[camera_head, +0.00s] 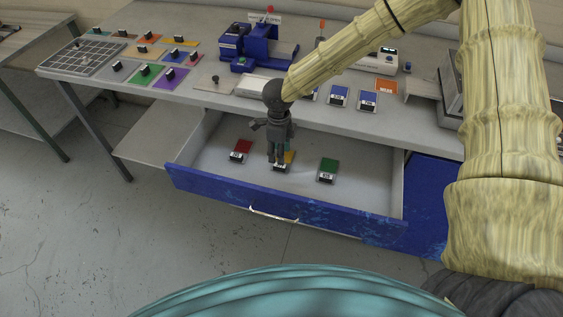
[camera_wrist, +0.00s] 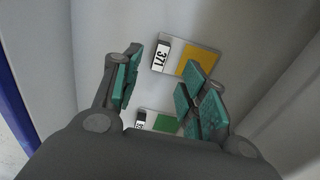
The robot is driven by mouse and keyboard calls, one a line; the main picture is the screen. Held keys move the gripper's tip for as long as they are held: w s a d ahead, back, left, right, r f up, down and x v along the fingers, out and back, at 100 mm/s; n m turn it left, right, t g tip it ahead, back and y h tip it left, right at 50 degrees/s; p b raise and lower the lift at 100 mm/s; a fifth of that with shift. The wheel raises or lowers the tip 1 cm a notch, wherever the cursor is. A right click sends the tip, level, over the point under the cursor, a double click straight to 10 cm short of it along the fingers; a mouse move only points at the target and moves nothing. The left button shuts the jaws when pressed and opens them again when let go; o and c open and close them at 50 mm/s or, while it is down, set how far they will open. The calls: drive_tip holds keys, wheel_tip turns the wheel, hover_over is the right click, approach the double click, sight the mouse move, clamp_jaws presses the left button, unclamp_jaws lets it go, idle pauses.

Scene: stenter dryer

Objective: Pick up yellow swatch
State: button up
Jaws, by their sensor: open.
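The yellow swatch (camera_wrist: 197,63) lies flat in the open drawer, with a white label reading 371 at one end. In the head view the yellow swatch (camera_head: 289,158) is partly hidden behind my gripper (camera_head: 278,160). It lies between a red swatch (camera_head: 241,147) and a green swatch (camera_head: 328,167). In the wrist view my gripper (camera_wrist: 160,90) is open with nothing between its teal-padded fingers. The yellow swatch shows beyond the fingertips, partly overlapped by the right finger. The green swatch (camera_wrist: 165,123) shows between the fingers, lower down.
The blue-fronted drawer (camera_head: 290,208) is pulled out below the grey table (camera_head: 205,85), its walls around the swatches. On the table are several knobbed colour plates (camera_head: 150,72), a blue device (camera_head: 258,45) and blue swatches (camera_head: 338,96). Bare drawer floor surrounds the swatches.

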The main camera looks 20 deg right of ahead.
sight(289, 156)
drive_tip(key=shift+f+p, duration=0.9)
drive_tip(key=shift+f, duration=2.65)
clamp_jaws()
